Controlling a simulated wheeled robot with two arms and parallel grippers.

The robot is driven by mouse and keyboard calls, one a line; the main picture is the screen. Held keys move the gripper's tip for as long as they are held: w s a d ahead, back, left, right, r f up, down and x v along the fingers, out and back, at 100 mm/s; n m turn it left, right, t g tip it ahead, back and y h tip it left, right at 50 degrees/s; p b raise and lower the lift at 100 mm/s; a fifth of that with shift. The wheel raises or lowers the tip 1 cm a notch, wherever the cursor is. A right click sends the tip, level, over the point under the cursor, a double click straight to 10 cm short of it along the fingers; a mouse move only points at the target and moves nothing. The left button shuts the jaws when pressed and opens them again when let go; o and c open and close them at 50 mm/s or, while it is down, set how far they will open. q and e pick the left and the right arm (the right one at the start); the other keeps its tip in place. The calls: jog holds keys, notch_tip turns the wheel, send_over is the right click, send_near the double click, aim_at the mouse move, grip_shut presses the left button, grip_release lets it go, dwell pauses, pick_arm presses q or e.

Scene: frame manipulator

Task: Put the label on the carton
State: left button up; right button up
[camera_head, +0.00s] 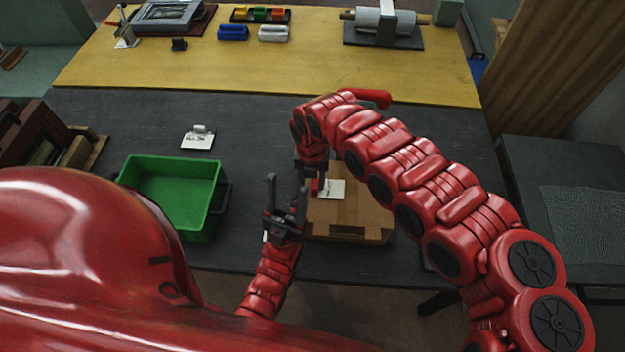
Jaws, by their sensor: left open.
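The carton (350,218) is a brown box on the dark table, right of centre. A white label (332,189) lies against the carton's top, towards its left side. My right gripper (318,185) points down at the label's left edge; its fingers are partly hidden, and I cannot tell whether they grip the label. My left gripper (287,187) is open, fingers pointing up, just left of the carton, with nothing visible between them.
A green bin (172,190) stands to the left on the dark table. A small white clipped card (198,138) lies behind it. A yellow board (280,65) at the back bears blue and white blocks and a cylindrical device (385,22).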

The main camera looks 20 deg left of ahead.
jog(key=shift+w+d, duration=0.15)
jog(key=shift+w, duration=0.05)
jog(key=shift+w+r, duration=0.15)
jog(key=shift+r, duration=0.25)
notch_tip(320, 180, up, 11)
jog(key=b, duration=0.4)
jog(key=shift+s, duration=0.2)
jog(key=shift+r, duration=0.1)
jog(key=shift+s, duration=0.1)
